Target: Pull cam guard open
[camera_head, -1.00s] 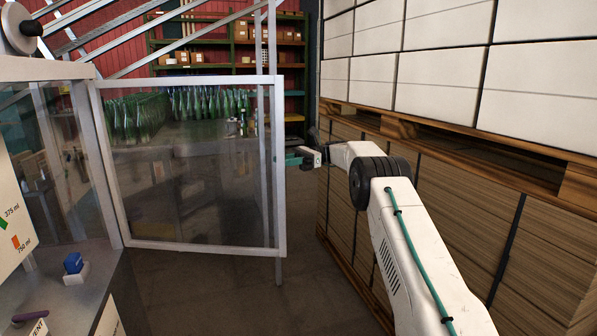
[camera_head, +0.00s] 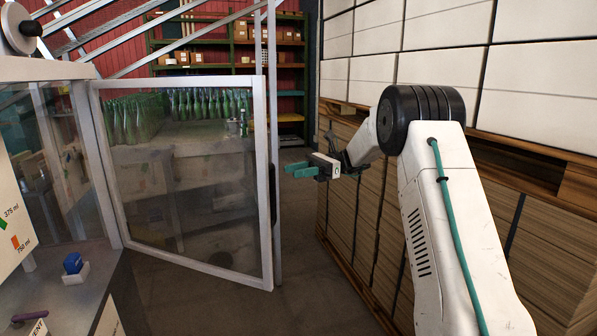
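The cam guard (camera_head: 190,255) is a clear panel in a pale metal frame. It is hinged at its left side to the machine and stands swung out into the room. A dark handle (camera_head: 273,192) shows at its free right edge. My gripper (camera_head: 292,171), with teal fingers, is just right of that edge in the picture. A narrow gap shows between the fingers, and nothing is seen between them. It appears apart from the guard and the handle.
The machine bench (camera_head: 75,300) with a blue button (camera_head: 73,263) is at the left. Stacked cartons on pallets (camera_head: 340,200) stand close on the right, beside my arm. Green bottles (camera_head: 135,118) show through the guard. Floor is clear between guard and pallets.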

